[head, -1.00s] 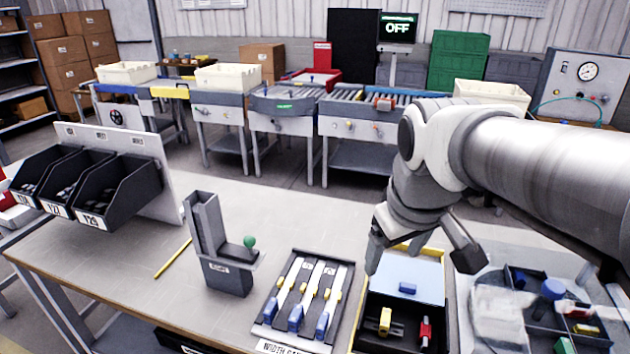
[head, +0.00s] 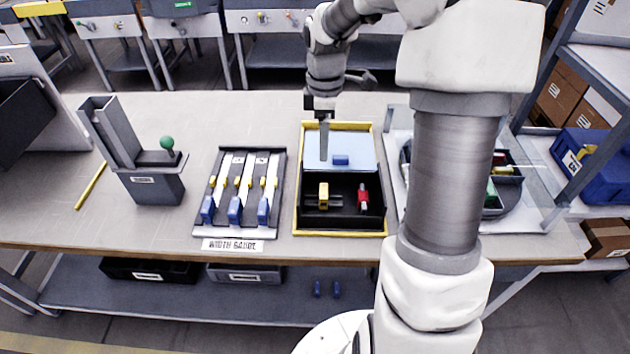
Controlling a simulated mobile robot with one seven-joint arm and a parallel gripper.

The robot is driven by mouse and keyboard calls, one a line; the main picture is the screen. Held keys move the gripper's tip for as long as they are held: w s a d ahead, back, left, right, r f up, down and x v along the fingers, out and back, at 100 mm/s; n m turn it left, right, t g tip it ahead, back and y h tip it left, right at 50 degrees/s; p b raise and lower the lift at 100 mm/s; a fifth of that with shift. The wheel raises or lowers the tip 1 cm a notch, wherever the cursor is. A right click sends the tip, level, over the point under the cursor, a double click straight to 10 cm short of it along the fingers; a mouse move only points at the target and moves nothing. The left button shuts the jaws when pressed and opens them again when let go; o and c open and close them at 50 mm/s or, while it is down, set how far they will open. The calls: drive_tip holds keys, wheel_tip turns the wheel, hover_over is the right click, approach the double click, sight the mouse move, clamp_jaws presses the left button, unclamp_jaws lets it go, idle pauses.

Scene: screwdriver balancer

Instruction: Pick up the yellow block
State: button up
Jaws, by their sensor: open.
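The yellow block (head: 323,197) sits in the black front part of a yellow-rimmed tray (head: 297,185) on the workbench, at a slotted dark strip. A red piece (head: 362,197) stands to its right in the same part. A small blue block (head: 341,160) lies on the light blue panel at the back of the tray. My gripper (head: 324,158) points down over the left of that panel, behind the yellow block and apart from it. Its jaws are open and empty; one finger shows clearly, the other is mostly hidden.
Left of the tray is a width gauge board (head: 281,190) with blue and yellow sliders. A grey stand with a green knob (head: 167,143) and a yellow stick (head: 90,186) lie farther left. A dark divided bin (head: 507,187) is at right, partly behind my arm.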

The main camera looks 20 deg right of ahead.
sight(322, 191)
wheel_tip(322, 191, down, 18)
drive_tip(key=shift+a+r+b, duration=0.1)
drive_tip(key=shift+r+b, duration=0.1)
drive_tip(key=shift+b, duration=1)
clamp_jaws()
